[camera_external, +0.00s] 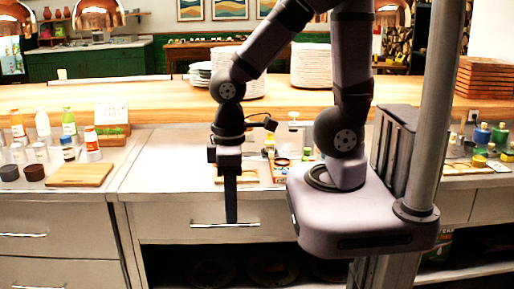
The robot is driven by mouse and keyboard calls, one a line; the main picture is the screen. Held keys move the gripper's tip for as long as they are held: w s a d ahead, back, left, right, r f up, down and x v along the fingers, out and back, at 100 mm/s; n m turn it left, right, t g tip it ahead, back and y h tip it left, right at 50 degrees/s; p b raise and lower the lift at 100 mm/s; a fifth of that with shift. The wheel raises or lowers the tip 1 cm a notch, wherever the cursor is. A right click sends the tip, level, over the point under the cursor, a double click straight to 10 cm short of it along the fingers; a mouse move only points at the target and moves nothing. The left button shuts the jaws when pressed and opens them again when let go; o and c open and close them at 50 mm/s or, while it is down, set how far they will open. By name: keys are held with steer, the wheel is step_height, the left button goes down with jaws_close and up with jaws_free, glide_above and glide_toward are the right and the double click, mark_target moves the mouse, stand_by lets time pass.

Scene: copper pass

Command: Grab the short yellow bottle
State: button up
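My gripper (231,218) points straight down in front of the counter's drawer front. I see it edge-on, so the gap between its fingers does not show. Small yellow items stand behind it on the counter, partly hidden by my arm; one yellow item (269,150) is just right of my wrist. I cannot tell which of these is the short yellow bottle. My gripper is apart from all of them.
At left, several bottles (69,124), cups (34,172) and a wooden board (80,175) stand on the counter. White plate stacks (312,68) sit on the wooden shelf (160,95) behind. Copper lamps (98,14) hang above. The counter left of my wrist (160,165) is clear.

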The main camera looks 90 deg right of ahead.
steer(key=shift+o, duration=0.7)
